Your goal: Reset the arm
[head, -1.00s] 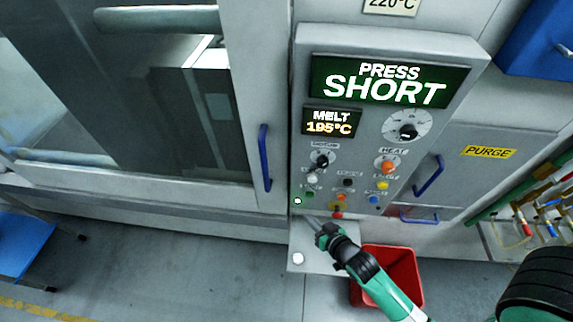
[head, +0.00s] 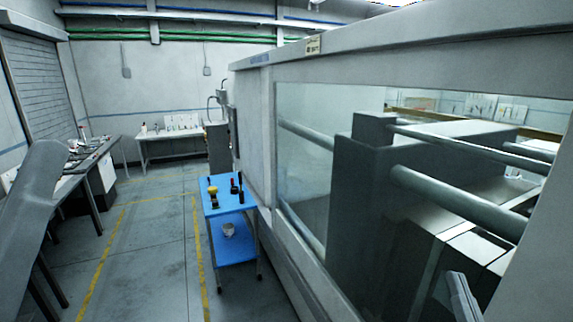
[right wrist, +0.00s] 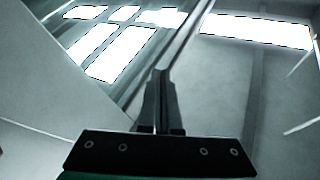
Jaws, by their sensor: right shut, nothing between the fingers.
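My right gripper (head: 462,296) shows at the lower right of the head view as grey fingertips, in front of the machine's side. In the right wrist view its two fingers (right wrist: 162,102) are together, shut and empty, above the dark mounting plate. They point up along a pale frame edge. I cannot tell whether they touch it. My left gripper does not show. A grey rounded shape at the left edge of the head view may be part of my left arm.
The moulding machine (head: 262,150) with its large window fills the right side. A blue cart (head: 225,204) with small tools and a cup stands beside it. Workbenches (head: 165,133) stand at the back and left. The floor with yellow lines (head: 150,250) is clear between.

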